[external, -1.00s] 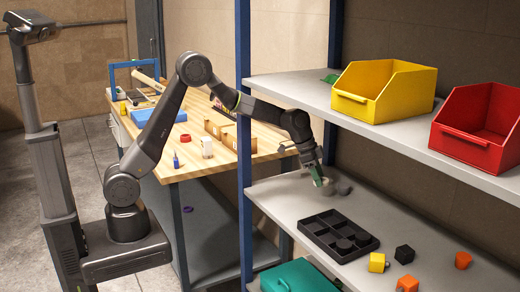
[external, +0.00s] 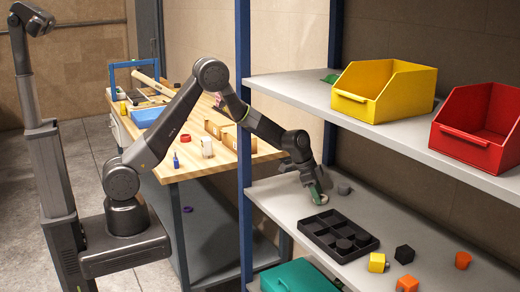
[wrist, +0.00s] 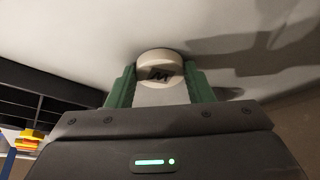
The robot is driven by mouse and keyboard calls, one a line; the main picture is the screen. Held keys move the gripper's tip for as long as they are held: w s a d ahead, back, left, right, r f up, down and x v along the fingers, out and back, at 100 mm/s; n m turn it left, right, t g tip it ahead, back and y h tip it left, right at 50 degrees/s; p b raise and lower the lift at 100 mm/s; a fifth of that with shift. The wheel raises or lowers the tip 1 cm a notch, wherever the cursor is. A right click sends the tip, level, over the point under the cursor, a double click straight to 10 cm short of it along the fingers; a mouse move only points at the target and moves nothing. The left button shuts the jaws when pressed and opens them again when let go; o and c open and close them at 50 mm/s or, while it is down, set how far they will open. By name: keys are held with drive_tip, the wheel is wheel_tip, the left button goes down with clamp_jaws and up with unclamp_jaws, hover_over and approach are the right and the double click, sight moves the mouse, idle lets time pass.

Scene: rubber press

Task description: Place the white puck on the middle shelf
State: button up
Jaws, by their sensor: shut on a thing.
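My gripper (external: 317,194) is over the back left part of the middle shelf (external: 283,206). Its green fingers are shut on the white puck (wrist: 158,56), which has a dark logo on its face in the wrist view. The fingers grip it from both sides. In the external view the puck is small and partly hidden by the fingers. It is at or very near the shelf surface; I cannot tell whether it touches.
A black compartment tray (external: 338,240) lies just in front of the gripper. A grey round piece (external: 343,188) is close to its right. Yellow (external: 378,262), black (external: 404,254) and orange (external: 463,260) pieces lie farther right. The upper shelf (external: 300,93) overhangs.

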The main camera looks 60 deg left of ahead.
drive_tip(key=shift+r, duration=0.1)
drive_tip(key=shift+f+b, duration=0.25)
drive_tip(key=shift+b, duration=0.1)
drive_tip(key=o, duration=1)
drive_tip(key=shift+r, duration=0.1)
drive_tip(key=shift+c, duration=0.2)
drive_tip(key=shift+r+p, duration=0.25)
drive_tip(key=shift+p, duration=0.1)
drive_tip(key=b+v, duration=0.1)
drive_tip(key=v, duration=0.6)
drive_tip(key=shift+r+b, duration=0.15)
drive_tip(key=shift+b, duration=0.25)
drive_tip(key=shift+s+a, duration=0.1)
drive_tip(key=shift+s, duration=0.05)
